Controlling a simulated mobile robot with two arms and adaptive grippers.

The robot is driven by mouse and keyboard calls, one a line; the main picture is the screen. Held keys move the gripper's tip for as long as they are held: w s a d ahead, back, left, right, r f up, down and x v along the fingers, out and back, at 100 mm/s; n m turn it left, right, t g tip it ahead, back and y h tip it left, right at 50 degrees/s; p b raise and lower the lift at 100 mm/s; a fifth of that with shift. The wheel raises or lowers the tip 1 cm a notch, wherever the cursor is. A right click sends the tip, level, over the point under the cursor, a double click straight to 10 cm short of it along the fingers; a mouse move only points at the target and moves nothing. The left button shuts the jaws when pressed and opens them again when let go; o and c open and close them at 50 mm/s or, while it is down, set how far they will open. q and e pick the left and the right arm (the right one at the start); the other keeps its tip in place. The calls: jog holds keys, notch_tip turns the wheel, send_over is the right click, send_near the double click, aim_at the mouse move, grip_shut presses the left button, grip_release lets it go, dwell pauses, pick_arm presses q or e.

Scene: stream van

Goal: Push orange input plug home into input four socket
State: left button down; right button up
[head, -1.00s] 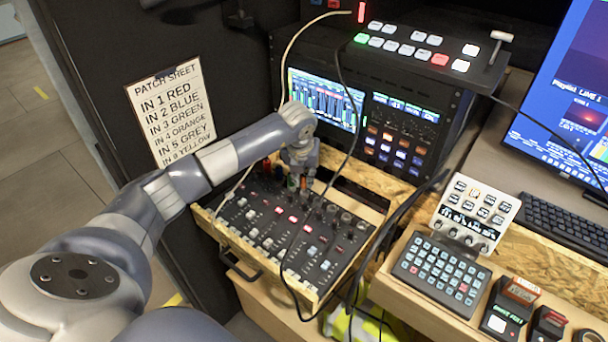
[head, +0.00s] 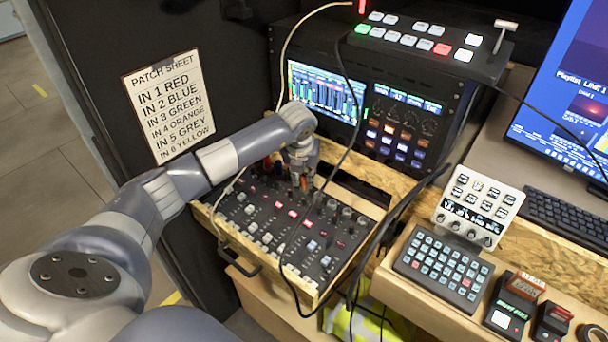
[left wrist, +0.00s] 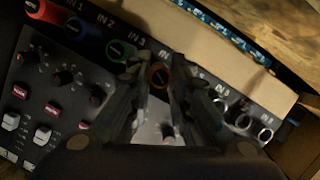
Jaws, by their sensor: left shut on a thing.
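The orange input plug (head: 304,183) sits between the fingers of my left gripper (head: 303,172) at the back row of the mixer (head: 233,205). In the left wrist view, its orange ring (left wrist: 159,76) shows between the two fingers (left wrist: 155,85), in line with the IN 4 place. The left gripper is shut on it. The socket itself is hidden by plug and fingers, so I cannot tell how deep the plug sits. A red plug (left wrist: 42,10), a blue plug (left wrist: 83,31) and a green plug (left wrist: 120,50) stand at IN 1, IN 2 and IN 3. My right gripper is out of view.
Bare sockets (left wrist: 243,122) lie to the right of the fingers in the wrist view. A black cable (head: 345,100) and a pale cable (head: 284,50) hang around the mixer. A rack with screens (head: 322,92) stands behind. A patch sheet (head: 168,105) lists IN 4 as orange.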

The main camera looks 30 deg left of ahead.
pick_arm(q)
jog(key=shift+f, duration=0.2)
jog(key=c, duration=1.4)
grip_release()
jog(key=shift+r, duration=0.1)
jog(key=v, duration=1.2)
jog(key=shift+s, duration=0.1)
